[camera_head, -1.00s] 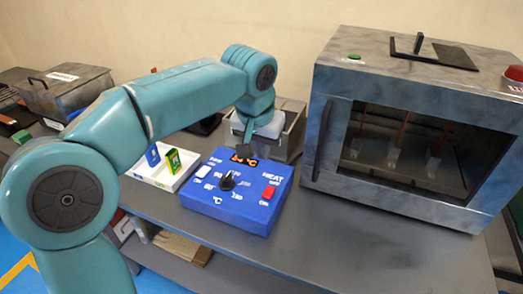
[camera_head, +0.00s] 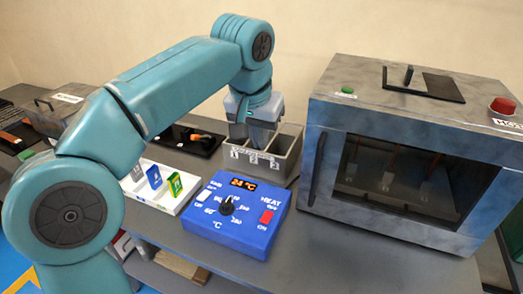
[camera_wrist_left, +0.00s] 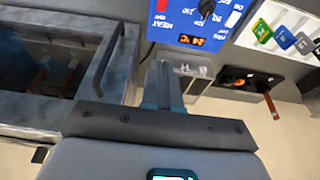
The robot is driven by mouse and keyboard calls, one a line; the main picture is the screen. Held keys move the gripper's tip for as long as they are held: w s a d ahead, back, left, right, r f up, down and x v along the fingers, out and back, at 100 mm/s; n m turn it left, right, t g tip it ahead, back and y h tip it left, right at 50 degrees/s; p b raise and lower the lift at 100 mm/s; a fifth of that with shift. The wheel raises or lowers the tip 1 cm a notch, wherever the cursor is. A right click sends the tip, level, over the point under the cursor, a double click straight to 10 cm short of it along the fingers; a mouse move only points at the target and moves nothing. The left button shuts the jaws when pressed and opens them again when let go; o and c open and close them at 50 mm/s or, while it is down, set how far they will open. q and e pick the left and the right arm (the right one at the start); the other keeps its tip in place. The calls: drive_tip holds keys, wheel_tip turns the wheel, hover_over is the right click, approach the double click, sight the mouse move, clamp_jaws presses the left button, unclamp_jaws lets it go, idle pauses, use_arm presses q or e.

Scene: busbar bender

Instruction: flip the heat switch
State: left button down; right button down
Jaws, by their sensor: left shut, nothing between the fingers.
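The blue control box (camera_head: 234,214) sits on the grey bench with a black dial (camera_head: 227,206), a display reading 24 °C and a red heat switch (camera_head: 267,217) on its right side. The box also shows at the top of the left wrist view (camera_wrist_left: 192,22), with the red switch (camera_wrist_left: 162,6) near its upper edge. My left gripper (camera_head: 262,142) is shut and empty, above the grey bin behind the box, apart from the switch. Its closed fingers show in the left wrist view (camera_wrist_left: 164,85). My right gripper is in neither view.
A grey oven (camera_head: 410,160) with a glass door stands right of the box. A divided grey bin (camera_head: 283,157) is behind the box. A white tray with coloured cards (camera_head: 165,203) lies to its left. The bench front right of the box is clear.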

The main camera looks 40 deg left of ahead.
use_arm(q)
drive_tip(key=shift+v, duration=1)
drive_tip(key=shift+w, duration=0.1)
